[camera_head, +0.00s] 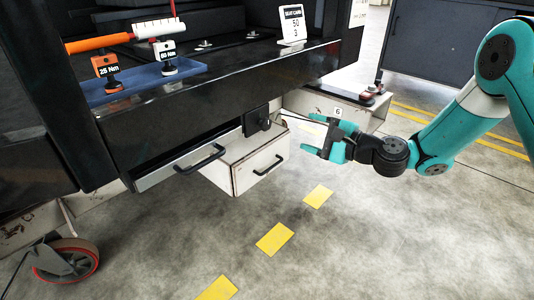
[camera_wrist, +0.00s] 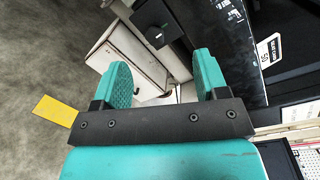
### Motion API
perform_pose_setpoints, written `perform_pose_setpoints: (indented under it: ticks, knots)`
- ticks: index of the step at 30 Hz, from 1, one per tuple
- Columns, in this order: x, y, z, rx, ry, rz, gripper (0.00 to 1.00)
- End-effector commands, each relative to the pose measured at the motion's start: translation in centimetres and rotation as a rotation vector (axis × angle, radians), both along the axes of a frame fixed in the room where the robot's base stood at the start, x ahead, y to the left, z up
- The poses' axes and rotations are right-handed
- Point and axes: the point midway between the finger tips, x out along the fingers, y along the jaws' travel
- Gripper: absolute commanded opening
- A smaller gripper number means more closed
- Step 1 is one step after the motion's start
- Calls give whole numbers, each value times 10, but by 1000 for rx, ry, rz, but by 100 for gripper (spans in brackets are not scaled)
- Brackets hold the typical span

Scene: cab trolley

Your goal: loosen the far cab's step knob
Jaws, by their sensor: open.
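A black knob (camera_head: 263,122) sits on a square black plate at the trolley's front edge, above a white drawer box (camera_head: 245,165). The knob also shows in the wrist view (camera_wrist: 163,27), at upper middle beyond my fingers. A pale beam (camera_head: 325,104) labelled 6 runs behind, with a small dark and red fitting (camera_head: 367,98) at its right end. I cannot tell for sure which of these is the far cab's step knob. My gripper (camera_head: 311,134) is open and empty, right of the black knob and apart from it. In the wrist view, nothing is between the fingertips (camera_wrist: 162,72).
A card (camera_head: 292,23) stands behind. Black handles (camera_head: 201,160) stick out from the drawers. The floor with yellow marks (camera_head: 274,239) is clear.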

Motion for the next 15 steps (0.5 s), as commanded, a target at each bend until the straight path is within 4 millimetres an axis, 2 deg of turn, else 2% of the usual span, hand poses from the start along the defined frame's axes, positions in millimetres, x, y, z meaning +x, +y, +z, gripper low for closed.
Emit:
perform_pose_setpoints:
  ticks: [1, 4, 9, 15]
  knots:
    - [6, -5, -32, 39, 28, -31, 67]
    - [15, -13, -51, 98, 63, -77, 67]
    - [23, -12, -60, 134, 84, -102, 67]
    - [42, 14, -59, 133, 80, -99, 67]
